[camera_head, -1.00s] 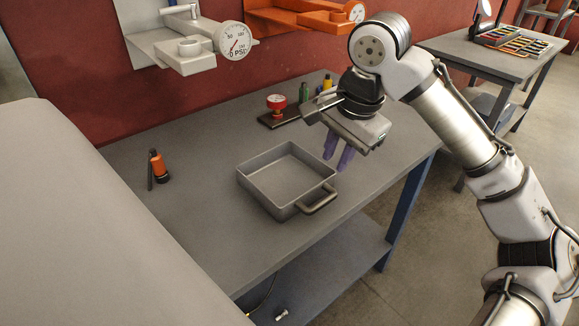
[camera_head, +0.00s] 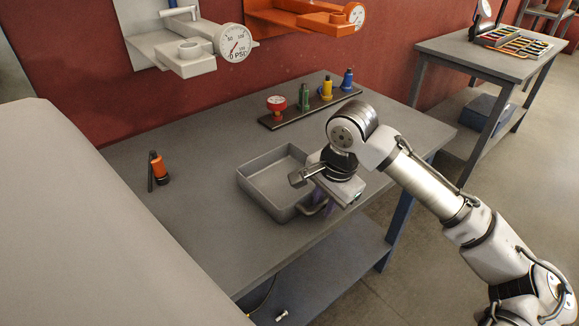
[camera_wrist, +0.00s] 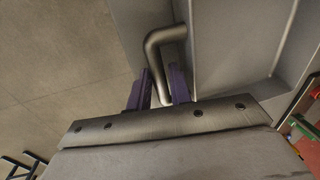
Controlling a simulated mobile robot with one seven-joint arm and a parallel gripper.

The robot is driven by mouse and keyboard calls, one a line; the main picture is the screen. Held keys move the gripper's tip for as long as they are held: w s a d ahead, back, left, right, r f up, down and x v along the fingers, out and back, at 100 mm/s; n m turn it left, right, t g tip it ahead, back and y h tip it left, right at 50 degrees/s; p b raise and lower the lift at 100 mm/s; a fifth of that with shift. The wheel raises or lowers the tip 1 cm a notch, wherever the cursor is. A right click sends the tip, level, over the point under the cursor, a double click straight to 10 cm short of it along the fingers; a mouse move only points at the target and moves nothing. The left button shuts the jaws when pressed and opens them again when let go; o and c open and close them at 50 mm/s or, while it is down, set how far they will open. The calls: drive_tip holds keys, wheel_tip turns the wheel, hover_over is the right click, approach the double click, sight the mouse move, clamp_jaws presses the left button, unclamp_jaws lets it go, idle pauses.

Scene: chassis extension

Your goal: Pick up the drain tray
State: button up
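The drain tray (camera_head: 268,190) is a grey, open rectangular pan resting on the workbench, with a bar handle on its near right side. My gripper (camera_head: 322,201) is lowered over that handle and hides much of it in the head view. In the wrist view, the tray (camera_wrist: 235,40) fills the upper right, and its handle (camera_wrist: 165,40) runs down between the two purple fingers of my gripper (camera_wrist: 162,88). The fingers stand apart on either side of the handle, with a gap visible. The tray looks empty.
The tray sits on a grey workbench (camera_head: 190,240). A rack (camera_head: 310,110) with several coloured fittings stands behind it. An orange-and-black item (camera_head: 158,168) stands to the left. Gauge fixtures (camera_head: 233,43) hang on the red wall. Bare bench lies left of the tray.

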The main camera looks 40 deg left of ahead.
drive_tip(key=shift+f, duration=0.35)
drive_tip(key=shift+c, duration=0.4)
clamp_jaws()
drive_tip(key=shift+a+r, duration=0.1)
drive_tip(key=shift+r, duration=0.05)
